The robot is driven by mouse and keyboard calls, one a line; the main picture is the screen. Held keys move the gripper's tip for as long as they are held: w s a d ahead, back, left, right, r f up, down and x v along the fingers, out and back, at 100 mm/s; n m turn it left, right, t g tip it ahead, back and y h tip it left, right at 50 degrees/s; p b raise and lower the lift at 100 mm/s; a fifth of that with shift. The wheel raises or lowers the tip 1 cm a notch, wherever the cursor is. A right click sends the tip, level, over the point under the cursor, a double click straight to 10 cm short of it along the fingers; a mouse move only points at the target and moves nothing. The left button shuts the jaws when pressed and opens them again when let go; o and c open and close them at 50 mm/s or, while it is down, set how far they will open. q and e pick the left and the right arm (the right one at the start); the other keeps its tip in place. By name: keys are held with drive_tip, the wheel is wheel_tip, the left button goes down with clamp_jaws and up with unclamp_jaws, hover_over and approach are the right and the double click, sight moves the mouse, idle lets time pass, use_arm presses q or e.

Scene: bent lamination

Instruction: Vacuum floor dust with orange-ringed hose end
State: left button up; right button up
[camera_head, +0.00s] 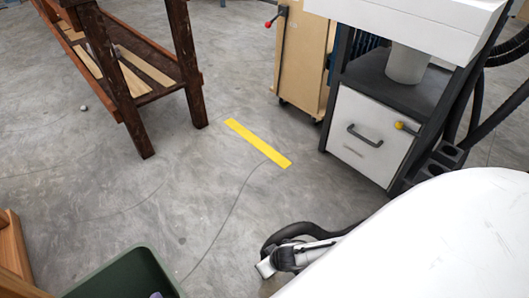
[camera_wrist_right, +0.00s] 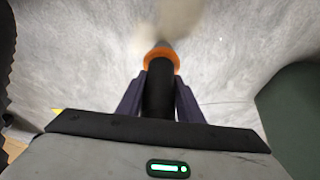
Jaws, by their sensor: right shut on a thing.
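In the right wrist view my right gripper (camera_wrist_right: 160,85) is shut on the black hose end (camera_wrist_right: 158,98), with one dark finger on each side. The orange ring (camera_wrist_right: 162,58) sits just beyond the fingertips. Past the ring a pale beige, blurred shape (camera_wrist_right: 178,18) shows over the grey floor; I cannot tell whether it is dust or part of the hose end. In the head view a black hose curve (camera_head: 275,238) shows beside my white right arm at the bottom; the orange ring is hidden there. My left gripper is not in view.
A dark green bin (camera_head: 125,272) stands at the bottom left, also at the right of the wrist view (camera_wrist_right: 292,110). A yellow strip (camera_head: 258,143) and a thin dark line lie on the floor. A brown wooden bench (camera_head: 120,85) and a cabinet (camera_head: 365,135) stand farther back.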

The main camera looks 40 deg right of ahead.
drive_tip(key=shift+w+d, duration=0.1)
drive_tip(key=shift+d, duration=1.15)
drive_tip(key=shift+s+a+p, duration=0.3)
drive_tip(key=shift+s+a, duration=0.05)
drive_tip(key=shift+s, duration=0.15)
drive_tip(key=shift+s+a+p, duration=0.45)
drive_tip(key=shift+s+a, duration=0.35)
drive_tip(key=shift+s, duration=0.05)
use_arm(q)
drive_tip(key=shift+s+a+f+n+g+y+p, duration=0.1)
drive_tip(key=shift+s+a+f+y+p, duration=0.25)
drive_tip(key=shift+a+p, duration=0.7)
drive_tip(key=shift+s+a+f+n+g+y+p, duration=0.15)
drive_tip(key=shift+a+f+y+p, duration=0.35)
drive_tip(key=shift+p, duration=1)
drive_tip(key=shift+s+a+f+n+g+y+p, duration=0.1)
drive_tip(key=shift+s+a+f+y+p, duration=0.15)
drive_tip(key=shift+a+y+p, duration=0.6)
use_arm(e)
drive_tip(key=s+a+r, duration=0.2)
drive_tip(key=s+r, duration=0.1)
drive_tip(key=r, duration=0.3)
drive_tip(key=shift+a+r+p, duration=0.2)
drive_tip(key=shift+a+p, duration=0.15)
drive_tip(key=shift+p, duration=0.05)
